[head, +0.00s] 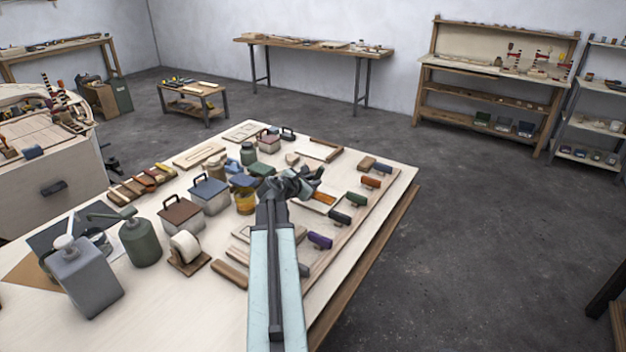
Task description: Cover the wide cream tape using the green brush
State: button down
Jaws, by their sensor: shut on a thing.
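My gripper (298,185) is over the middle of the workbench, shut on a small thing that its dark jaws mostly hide. I cannot tell for sure whether that thing is the green brush. Two dark green-handled pieces, one (340,216) nearer and one (355,199) farther, lie in a row at the right of the bench. A cream roll (186,246) sits on a wooden stand at the left front; I cannot tell whether it is the wide cream tape. Pale strips lie partly hidden behind my arm.
The workbench (140,320) holds a grey pump bottle (84,280), a green bottle (139,242), lidded boxes (181,217) and amber and green jars. Orange (371,182) and purple (320,241) pieces share the right-hand row. The floor (470,230) right of the bench is clear.

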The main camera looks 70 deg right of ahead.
jog(key=shift+w+d, duration=0.2)
jog(key=shift+w, duration=0.25)
jog(key=shift+w, duration=0.1)
jog(key=shift+w+d, duration=0.15)
jog(key=shift+w, duration=0.4)
jog(key=shift+w+d, duration=0.15)
jog(key=shift+w, duration=0.4)
jog(key=shift+w, duration=0.1)
jog(key=shift+w+d, duration=0.3)
jog(key=shift+w, duration=0.45)
jog(key=shift+r, duration=0.1)
notch_tip(320, 180, up, 6)
jog(key=p, duration=0.6)
